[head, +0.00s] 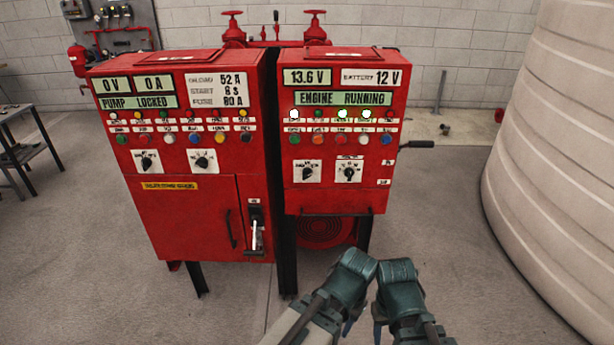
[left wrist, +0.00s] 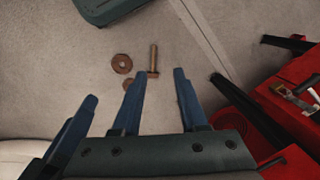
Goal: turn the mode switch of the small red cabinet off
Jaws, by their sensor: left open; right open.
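The small red cabinet (head: 331,128) stands right of a larger red cabinet, with a lit "ENGINE RUNNING" display (head: 345,98). Its front has two black rotary switches on white plates, a left one (head: 308,173) and a right one (head: 349,173). Their labels are too small to read, so I cannot tell which is the mode switch or its exact position. My right gripper (head: 398,300) is low in front of the cabinet, apart from it, open and empty. My left gripper (left wrist: 157,90) is beside it, open and empty over the floor. Its fingertips are mostly hidden in the head view.
The larger red cabinet (head: 170,220) has its own switches and a lever (head: 256,236). A ribbed pale tank (head: 560,150) stands at the right. A rusty washer (left wrist: 122,63) and bolt (left wrist: 153,59) lie on the floor.

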